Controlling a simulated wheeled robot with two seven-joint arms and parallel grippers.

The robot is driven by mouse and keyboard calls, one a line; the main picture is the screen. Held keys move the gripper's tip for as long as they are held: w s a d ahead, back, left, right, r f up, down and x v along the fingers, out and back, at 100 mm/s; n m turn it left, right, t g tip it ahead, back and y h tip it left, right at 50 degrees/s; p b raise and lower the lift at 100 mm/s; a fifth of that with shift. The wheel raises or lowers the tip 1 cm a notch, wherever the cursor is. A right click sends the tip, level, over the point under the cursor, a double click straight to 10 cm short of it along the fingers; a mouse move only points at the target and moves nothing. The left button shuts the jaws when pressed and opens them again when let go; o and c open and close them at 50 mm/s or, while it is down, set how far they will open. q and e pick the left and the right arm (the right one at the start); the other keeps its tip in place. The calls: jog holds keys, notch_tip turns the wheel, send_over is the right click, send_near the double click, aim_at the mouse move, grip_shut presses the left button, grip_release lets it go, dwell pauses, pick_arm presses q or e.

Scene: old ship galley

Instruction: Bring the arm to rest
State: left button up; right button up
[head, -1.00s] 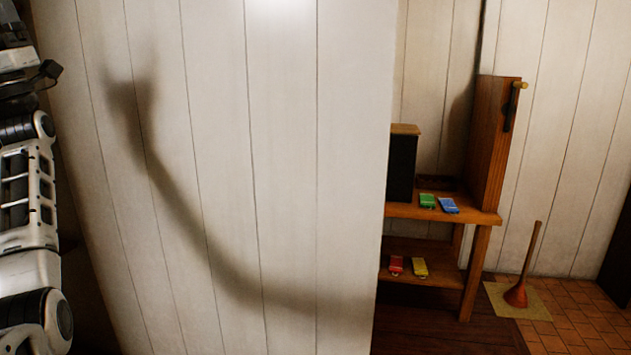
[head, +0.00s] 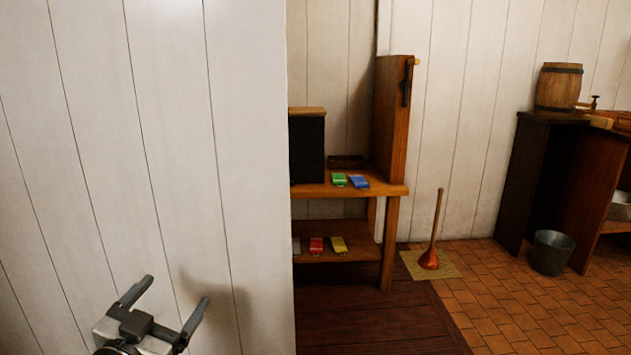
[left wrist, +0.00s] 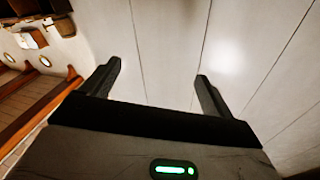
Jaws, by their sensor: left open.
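My left gripper (head: 168,300) is at the bottom left of the head view, in front of a white plank wall. Its two fingers are spread apart with nothing between them. In the left wrist view the same open fingers (left wrist: 155,82) point toward the white planks, and the gap is empty. My right gripper shows in neither view.
The white wall (head: 215,130) stands close on the left. Beyond it are a wooden shelf (head: 398,188) with several small coloured items, a plunger (head: 429,258) on a mat, a metal bucket (head: 551,252) and a barrel (head: 558,87). The tiled floor (head: 480,300) between is clear.

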pick_arm(q)
jog(key=s+d+f+n+g+h+b, duration=0.1)
jog(key=s+d+f+g, duration=0.4)
jog(key=s+d+f, duration=0.4)
jog(key=s+d+f+n+g+h+b, duration=0.1)
jog(key=s+d+f+g, duration=0.3)
jog(key=s+d+f, duration=0.55)
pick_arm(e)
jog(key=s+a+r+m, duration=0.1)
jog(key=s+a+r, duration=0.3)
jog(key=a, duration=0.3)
pick_arm(q)
jog(key=s+a+r+p, duration=0.1)
jog(key=a+r+p, duration=0.2)
jog(key=r+p, duration=0.3)
jog(key=s+a+r+n+t+y+p, duration=0.1)
jog(key=a+r+p, duration=0.2)
jog(key=r+p, duration=0.4)
jog(key=p, duration=0.5)
jog(key=shift+a+y, duration=0.3)
jog(key=shift+a, duration=0.1)
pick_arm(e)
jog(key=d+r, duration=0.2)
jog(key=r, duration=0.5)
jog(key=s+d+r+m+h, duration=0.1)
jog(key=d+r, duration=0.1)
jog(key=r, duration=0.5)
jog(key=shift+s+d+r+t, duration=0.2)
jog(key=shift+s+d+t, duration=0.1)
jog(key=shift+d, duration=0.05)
